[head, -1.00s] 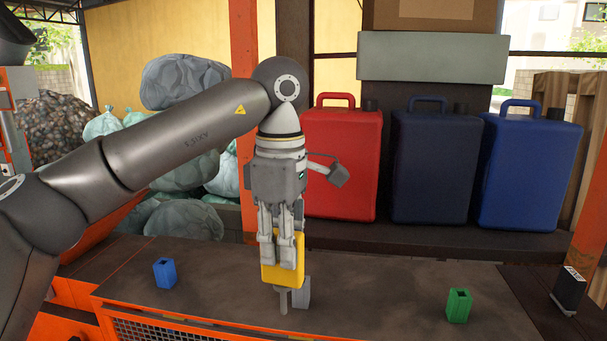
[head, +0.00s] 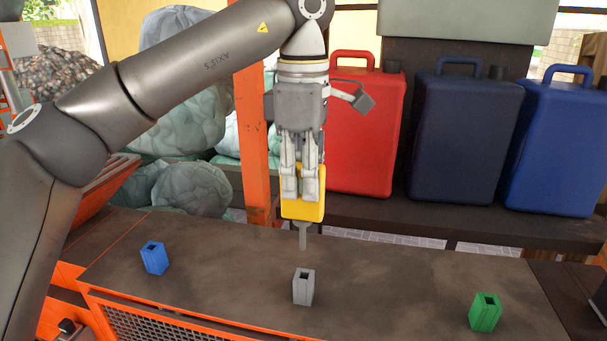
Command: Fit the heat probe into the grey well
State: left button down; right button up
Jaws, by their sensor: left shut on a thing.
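The heat probe (head: 303,211) has a yellow block body and a thin grey rod pointing down. My left gripper (head: 301,196) is shut on the yellow body and holds it upright, pointing down. The grey well (head: 303,289) is a small upright block with a dark square opening on top, standing on the dark bench top. In the picture the rod's tip shows just above the well, apart from it. My right gripper is not in view.
A blue well (head: 154,258) stands to the left and a green well (head: 485,312) to the right on the bench top (head: 390,275). Red (head: 365,135), dark navy (head: 462,140) and blue (head: 565,150) canisters stand on a shelf behind. The bench between the wells is clear.

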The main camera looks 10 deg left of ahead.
aim_at(304, 238)
pick_arm(q)
jog(key=shift+f, duration=0.1)
jog(key=shift+w+f, duration=0.2)
jog(key=shift+w, duration=0.1)
jog(key=shift+w+f+b, duration=0.3)
jog(key=shift+f+b, duration=0.2)
jog(key=shift+f, duration=0.1)
jog(key=shift+s+f, duration=0.1)
jog(key=shift+f, duration=0.05)
jog(key=shift+s+f+b, duration=0.15)
jog(key=shift+f+b, duration=0.1)
jog(key=shift+b, duration=0.05)
jog(key=shift+f, duration=0.4)
jog(key=shift+f+b, duration=0.35)
jog(key=shift+b, duration=0.1)
jog(key=shift+f+b, duration=0.8)
jog(key=shift+f, duration=0.35)
jog(key=shift+f+b, duration=0.65)
jog(key=shift+f, duration=0.35)
jog(key=shift+f+b, duration=1.15)
jog(key=shift+f, duration=0.5)
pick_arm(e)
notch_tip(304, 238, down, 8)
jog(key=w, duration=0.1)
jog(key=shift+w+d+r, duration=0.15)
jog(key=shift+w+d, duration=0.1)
pick_arm(q)
jog(key=shift+f, duration=0.1)
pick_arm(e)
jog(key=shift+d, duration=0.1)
